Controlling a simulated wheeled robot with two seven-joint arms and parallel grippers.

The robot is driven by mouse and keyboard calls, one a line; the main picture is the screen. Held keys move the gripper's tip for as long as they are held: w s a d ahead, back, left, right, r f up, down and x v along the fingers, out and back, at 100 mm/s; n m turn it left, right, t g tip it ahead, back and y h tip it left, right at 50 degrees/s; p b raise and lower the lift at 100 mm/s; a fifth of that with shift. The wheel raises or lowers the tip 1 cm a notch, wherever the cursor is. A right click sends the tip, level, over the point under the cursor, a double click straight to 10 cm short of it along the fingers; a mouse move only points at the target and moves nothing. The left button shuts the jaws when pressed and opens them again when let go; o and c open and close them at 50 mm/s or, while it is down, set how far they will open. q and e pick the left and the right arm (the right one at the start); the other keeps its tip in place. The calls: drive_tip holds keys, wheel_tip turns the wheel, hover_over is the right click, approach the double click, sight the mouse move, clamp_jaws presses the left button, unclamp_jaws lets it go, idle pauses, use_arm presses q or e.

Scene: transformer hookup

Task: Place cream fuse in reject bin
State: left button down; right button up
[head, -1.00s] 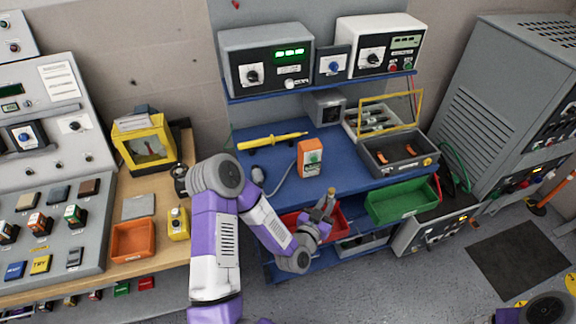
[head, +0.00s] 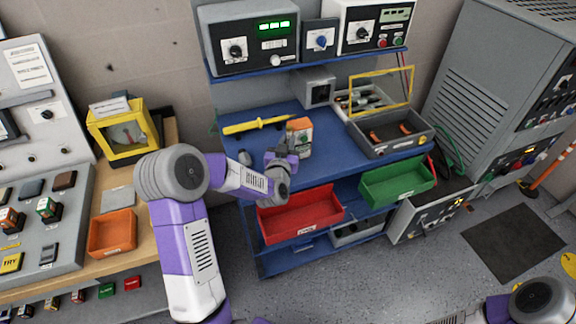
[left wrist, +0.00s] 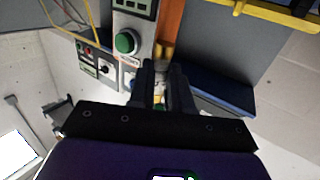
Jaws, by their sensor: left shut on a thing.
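My left gripper (head: 284,159) is shut above the front of the blue bench, close in front of the orange tester (head: 299,130). In the left wrist view the fingers (left wrist: 161,82) are closed on a small pale piece (left wrist: 159,92), mostly hidden, which looks like the cream fuse. The tester's display and green button (left wrist: 127,42) show just beyond the fingers. A red bin (head: 290,228) hangs at the bench front, below and right of the gripper; its label is too small to read. My right gripper is out of view.
A green bin (head: 398,189) sits right of the red bin. A grey tray (head: 385,150) with orange-handled items stands on the bench at right. A yellow probe (head: 256,126) lies behind the gripper. An orange bin (head: 112,248) stands on the wooden table at left.

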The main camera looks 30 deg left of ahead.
use_arm(q)
wheel_tip(320, 180, down, 10)
drive_tip(key=shift+r+b, duration=0.25)
drive_tip(key=shift+b, duration=0.6)
drive_tip(key=shift+f, duration=0.1)
drive_tip(key=shift+f+b, duration=0.1)
drive_tip(key=shift+b, duration=0.2)
drive_tip(key=c, duration=1.1)
unclamp_jaws()
drive_tip(key=shift+o, duration=0.2)
